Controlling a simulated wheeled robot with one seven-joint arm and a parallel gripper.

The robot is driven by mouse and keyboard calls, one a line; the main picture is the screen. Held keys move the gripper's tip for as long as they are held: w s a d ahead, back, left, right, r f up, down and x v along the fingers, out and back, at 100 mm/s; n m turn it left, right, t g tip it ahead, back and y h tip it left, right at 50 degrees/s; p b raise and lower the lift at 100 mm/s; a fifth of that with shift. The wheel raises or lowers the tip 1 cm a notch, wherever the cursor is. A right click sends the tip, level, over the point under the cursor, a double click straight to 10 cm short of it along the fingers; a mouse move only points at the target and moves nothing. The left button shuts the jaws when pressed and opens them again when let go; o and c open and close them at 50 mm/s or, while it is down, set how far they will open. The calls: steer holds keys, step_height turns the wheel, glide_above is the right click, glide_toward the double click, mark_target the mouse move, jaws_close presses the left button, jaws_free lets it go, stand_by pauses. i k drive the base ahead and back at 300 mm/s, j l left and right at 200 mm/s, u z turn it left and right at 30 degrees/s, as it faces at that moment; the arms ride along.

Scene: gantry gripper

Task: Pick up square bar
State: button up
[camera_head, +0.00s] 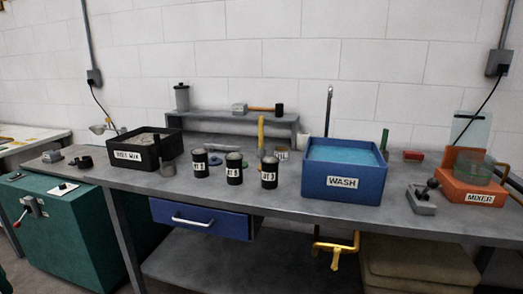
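No thing in the head view is plainly marked as the square bar. An upright yellow bar (261,132) stands at the back of the grey bench, in front of the small raised shelf; its cross-section is too small to tell. A short upright green bar (384,139) stands behind the right end of the blue WASH tub. My gripper cannot be made out in this view.
The grey bench (330,213) holds a black labelled tray (130,154), several black labelled cups, the blue WASH tub (342,184) and an orange MIXER (472,190). A raised shelf (200,117) stands behind. A yellow bracket-like thing (337,246) hangs below the front edge.

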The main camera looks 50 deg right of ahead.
mark_target(208, 145)
steer(key=i+l+z, duration=0.4)
steer(key=i+z, duration=0.35)
steer(key=i+l, duration=0.05)
